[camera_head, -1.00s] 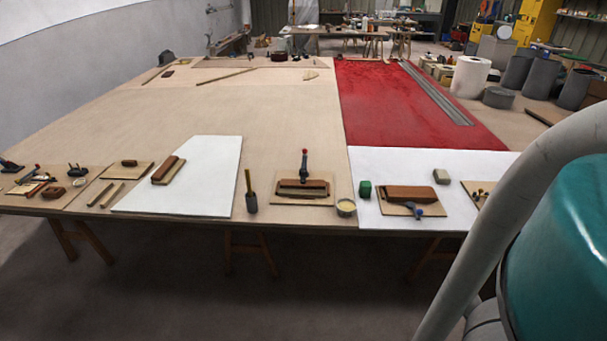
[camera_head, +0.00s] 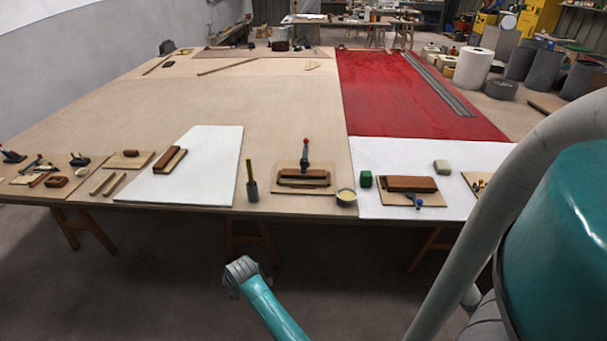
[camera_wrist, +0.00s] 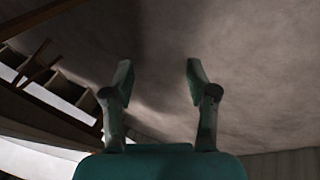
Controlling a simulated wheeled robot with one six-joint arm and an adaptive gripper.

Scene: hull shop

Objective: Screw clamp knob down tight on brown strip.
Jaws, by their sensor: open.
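A clamp with a red knob (camera_head: 306,143) and a dark upright shaft stands on a small wooden board (camera_head: 283,167) near the table's front edge. A brown strip (camera_head: 304,182) lies at its foot; whether the clamp touches it is too small to tell. To the right, a brown block (camera_head: 410,184) lies on another board with a blue-knobbed clamp (camera_head: 418,203) at its front. My gripper (camera_wrist: 159,76) is open and empty in the wrist view, with neither clamp nor strip visible there. In the head view, part of my teal arm is below the table's front edge, apart from the clamps.
A pale cup (camera_head: 346,196), a green block (camera_head: 365,179) and a dark holder with a stick (camera_head: 252,188) stand beside the boards. The wide table (camera_head: 215,105) is mostly bare behind them. Trestle legs (camera_head: 250,240) stand under its front edge.

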